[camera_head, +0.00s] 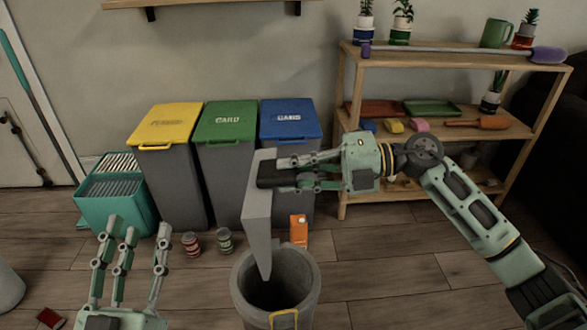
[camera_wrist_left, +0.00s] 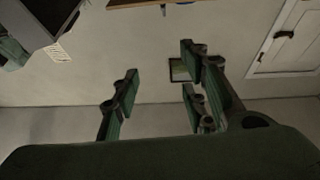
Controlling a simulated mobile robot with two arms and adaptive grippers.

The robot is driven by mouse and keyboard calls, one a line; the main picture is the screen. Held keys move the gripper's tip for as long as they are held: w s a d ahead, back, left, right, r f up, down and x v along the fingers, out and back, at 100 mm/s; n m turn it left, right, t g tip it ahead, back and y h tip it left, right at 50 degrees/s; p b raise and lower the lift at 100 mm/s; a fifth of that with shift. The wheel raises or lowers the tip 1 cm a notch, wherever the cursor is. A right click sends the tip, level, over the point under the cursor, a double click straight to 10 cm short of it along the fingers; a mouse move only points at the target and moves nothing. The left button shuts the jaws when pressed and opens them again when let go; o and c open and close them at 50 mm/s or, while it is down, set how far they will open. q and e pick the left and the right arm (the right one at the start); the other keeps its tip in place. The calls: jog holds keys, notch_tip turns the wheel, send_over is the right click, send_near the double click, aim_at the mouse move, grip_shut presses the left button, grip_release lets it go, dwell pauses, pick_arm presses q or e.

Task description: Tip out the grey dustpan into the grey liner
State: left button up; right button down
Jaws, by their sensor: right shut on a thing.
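My right gripper (camera_head: 290,172) is shut on the dark handle of the grey dustpan (camera_head: 258,222). The pan is tipped steeply, with its lower end at the mouth of the grey liner (camera_head: 240,290). The liner is a round, upright bin on the floor with a yellow handle at its front. Its inside is dark, and I cannot see any contents in it or in the pan. My left gripper (camera_head: 137,232) is open and empty, left of the liner, with fingers spread; its fingers also show in the left wrist view (camera_wrist_left: 158,85).
Yellow-lidded (camera_head: 180,180), green-lidded (camera_head: 222,170) and blue-lidded bins stand behind. A teal crate (camera_head: 112,205) is left of them. Two cans (camera_head: 191,244) and an orange carton (camera_head: 299,231) stand near the liner. A wooden shelf (camera_head: 440,205) is at right; floor below it is clear.

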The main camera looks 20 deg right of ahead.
jog(key=shift+r, duration=0.1)
jog(key=shift+f, duration=0.25)
jog(key=shift+f+b, duration=0.45)
jog(key=shift+f, duration=0.3)
notch_tip(320, 180, up, 2)
jog(key=shift+r+p, duration=0.1)
jog(key=shift+p, duration=1)
jog(key=shift+f, duration=0.2)
jog(key=shift+f+b, duration=0.45)
jog(key=shift+f, duration=0.45)
pick_arm(q)
jog(key=shift+w+f+g+y, duration=0.2)
jog(key=shift+f+g, duration=0.1)
jog(key=shift+f, duration=0.25)
jog(key=shift+w+f+g+y, duration=0.1)
jog(key=shift+w+f+g, duration=0.15)
jog(key=shift+f, duration=0.3)
